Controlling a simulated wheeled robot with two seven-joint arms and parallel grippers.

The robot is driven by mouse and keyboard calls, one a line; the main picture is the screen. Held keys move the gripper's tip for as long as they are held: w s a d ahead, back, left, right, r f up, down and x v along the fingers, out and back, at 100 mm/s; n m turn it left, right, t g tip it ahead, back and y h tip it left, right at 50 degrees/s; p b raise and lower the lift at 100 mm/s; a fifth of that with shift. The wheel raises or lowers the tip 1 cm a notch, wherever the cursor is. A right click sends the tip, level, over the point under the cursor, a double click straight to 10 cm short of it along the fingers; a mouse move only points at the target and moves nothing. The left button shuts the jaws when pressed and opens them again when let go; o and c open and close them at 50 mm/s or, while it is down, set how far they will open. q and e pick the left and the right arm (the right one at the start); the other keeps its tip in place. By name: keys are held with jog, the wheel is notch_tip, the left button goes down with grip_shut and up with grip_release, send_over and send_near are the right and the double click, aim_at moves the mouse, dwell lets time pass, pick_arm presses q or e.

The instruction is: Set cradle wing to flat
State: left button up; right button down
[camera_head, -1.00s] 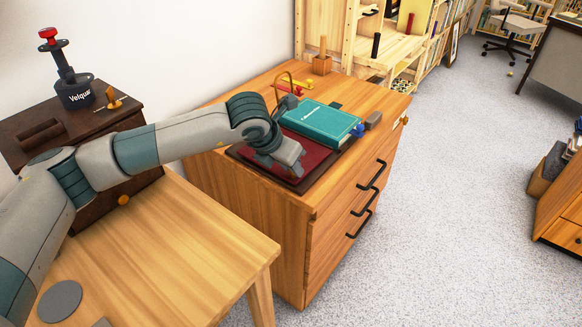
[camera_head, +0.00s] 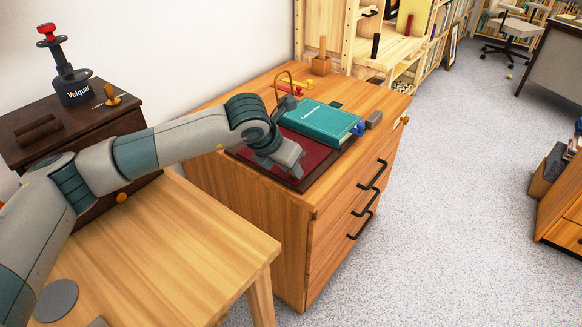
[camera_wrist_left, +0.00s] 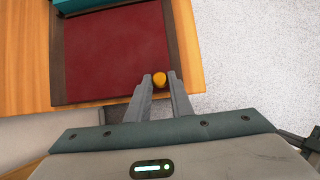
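The cradle (camera_head: 297,183) is a dark wooden frame with a dark red pad (camera_head: 312,156), lying on a wooden drawer cabinet. A teal book (camera_head: 318,121) lies on its far part. In the left wrist view the red pad (camera_wrist_left: 115,55) looks broad and bare, with a corner of the book (camera_wrist_left: 75,4) at the upper left. My left gripper (camera_wrist_left: 160,80) is at the cradle's edge, its fingertips on both sides of a small yellow knob (camera_wrist_left: 160,77) and seemingly touching it. In the head view my left gripper's fingertips are hidden. The wing's exact tilt is unclear. My right gripper is out of view.
The wooden cabinet (camera_head: 265,215) has black handles on its front. Small yellow and red items (camera_head: 290,88) and a grey block (camera_head: 374,119) lie around the cradle. A light wooden table (camera_head: 170,250) stands in front, a dark cabinet (camera_head: 75,130) at left.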

pick_arm(q)
jog(key=o, duration=0.4)
jog(key=shift+s+a+f, duration=0.25)
jog(key=shift+s+f, duration=0.15)
jog(key=shift+f, duration=0.2)
jog(key=shift+a+r, duration=0.1)
jog(key=shift+r, duration=0.05)
jog(key=shift+w, duration=0.1)
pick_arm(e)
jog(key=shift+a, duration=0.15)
pick_arm(q)
jog(key=shift+r, duration=0.1)
